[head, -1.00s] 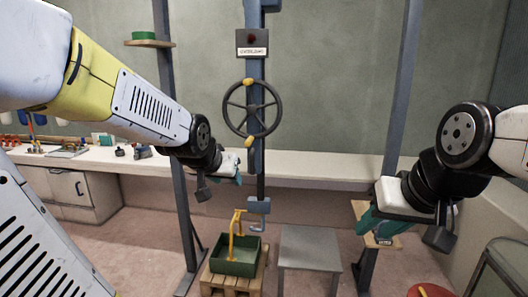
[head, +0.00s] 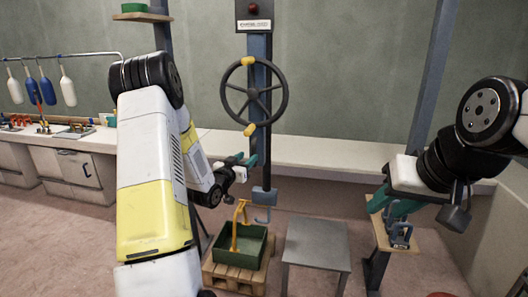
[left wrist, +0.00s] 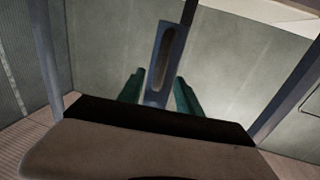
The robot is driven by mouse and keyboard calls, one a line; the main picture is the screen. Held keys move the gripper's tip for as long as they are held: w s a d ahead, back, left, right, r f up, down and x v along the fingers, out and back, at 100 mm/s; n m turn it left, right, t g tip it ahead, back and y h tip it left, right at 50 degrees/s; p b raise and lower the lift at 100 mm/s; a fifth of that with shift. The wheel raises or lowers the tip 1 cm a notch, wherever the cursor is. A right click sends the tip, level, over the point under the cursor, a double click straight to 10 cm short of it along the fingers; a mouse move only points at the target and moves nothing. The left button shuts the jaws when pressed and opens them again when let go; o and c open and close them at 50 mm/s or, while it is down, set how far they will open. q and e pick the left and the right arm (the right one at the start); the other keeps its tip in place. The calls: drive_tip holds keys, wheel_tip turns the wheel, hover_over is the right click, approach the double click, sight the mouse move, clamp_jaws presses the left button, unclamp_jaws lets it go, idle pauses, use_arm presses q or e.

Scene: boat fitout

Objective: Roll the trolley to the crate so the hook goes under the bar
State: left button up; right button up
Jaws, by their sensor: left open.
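A green crate (head: 238,252) stands on a wooden pallet (head: 228,279), with a yellow upright handle and bar (head: 236,225) rising from it. The hook (head: 263,214) hangs at the bottom of the blue-grey post (head: 262,148), right of the yellow bar's top and apart from it in the picture. A dark handwheel with yellow grips (head: 253,97) is on the post. My left gripper (head: 244,161) is open beside the post, below the wheel. In the left wrist view its green fingers (left wrist: 158,88) stand either side of a slotted blue-grey upright. My right gripper (head: 397,208) is at the right; its jaw opening is unclear.
A grey table (head: 316,245) stands right of the crate. A small wooden shelf (head: 388,236) with a grey metal piece is on the right upright, under my right gripper. A long white counter (head: 320,168) runs behind. Bottles (head: 67,87) hang at the left.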

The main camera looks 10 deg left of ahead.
sight(252, 153)
use_arm(q)
drive_tip(key=x, duration=0.6)
drive_tip(key=shift+d, duration=0.1)
drive_tip(key=shift+c, duration=0.4)
clamp_jaws()
idle(0.9)
